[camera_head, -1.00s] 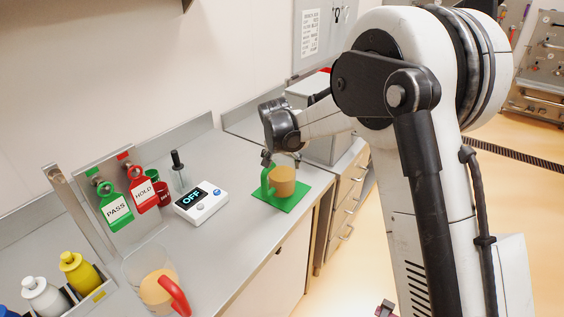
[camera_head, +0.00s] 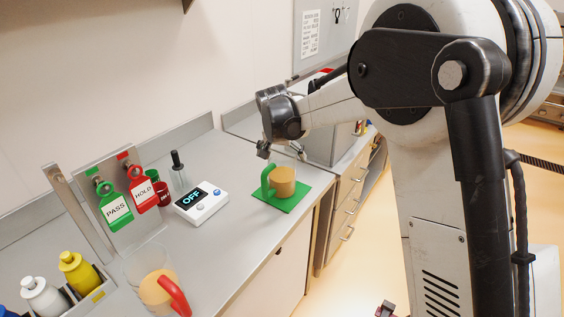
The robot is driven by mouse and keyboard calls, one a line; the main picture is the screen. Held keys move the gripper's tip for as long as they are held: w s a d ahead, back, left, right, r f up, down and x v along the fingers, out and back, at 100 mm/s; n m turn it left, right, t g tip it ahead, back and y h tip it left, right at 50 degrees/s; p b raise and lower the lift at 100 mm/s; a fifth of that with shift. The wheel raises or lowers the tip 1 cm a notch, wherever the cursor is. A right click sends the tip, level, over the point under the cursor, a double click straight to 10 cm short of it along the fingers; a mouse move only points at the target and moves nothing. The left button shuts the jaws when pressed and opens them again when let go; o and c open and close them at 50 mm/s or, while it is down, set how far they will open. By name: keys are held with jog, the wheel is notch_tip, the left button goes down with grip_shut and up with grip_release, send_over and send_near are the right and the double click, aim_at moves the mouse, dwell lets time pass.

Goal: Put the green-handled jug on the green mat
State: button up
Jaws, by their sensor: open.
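The green-handled jug (camera_head: 284,181) stands upright on the green mat (camera_head: 293,206), with tan contents inside and its green handle toward the left. The mat lies flat near the counter's front edge. My gripper (camera_head: 263,152) is above and slightly left of the jug, apart from it, near the top of the handle. It is open, and nothing shows between its fingers. The fingertips look small, and one is partly hidden by the gripper's body.
A red-handled jug (camera_head: 155,284) with tan contents stands at the front. A white device reading OFF (camera_head: 202,204) lies left of the mat. Green PASS (camera_head: 115,209) and red HOLD (camera_head: 145,194) tags hang on a stand. Bottles (camera_head: 79,272) stand in a rack at the lower left.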

jog(key=v, duration=0.7)
jog(key=shift+r, duration=0.35)
jog(key=shift+s+d, duration=0.1)
jog(key=shift+s, duration=0.1)
jog(key=s+d+r+n+t, duration=0.1)
jog(key=s+d+r, duration=0.3)
jog(key=s+d, duration=0.4)
jog(key=s+d+r, duration=0.4)
jog(key=s+d, duration=0.3)
jog(key=s, duration=0.2)
jog(key=s+d+f+t, duration=0.1)
jog(key=s+d+f, duration=0.2)
jog(key=s, duration=0.7)
jog(key=s+d+f+n, duration=0.1)
jog(key=s+d+f, duration=0.2)
jog(key=s, duration=0.8)
jog(key=shift+d+f+t+y, duration=0.25)
jog(key=shift+d+t+y, duration=0.15)
jog(key=shift+d, duration=0.85)
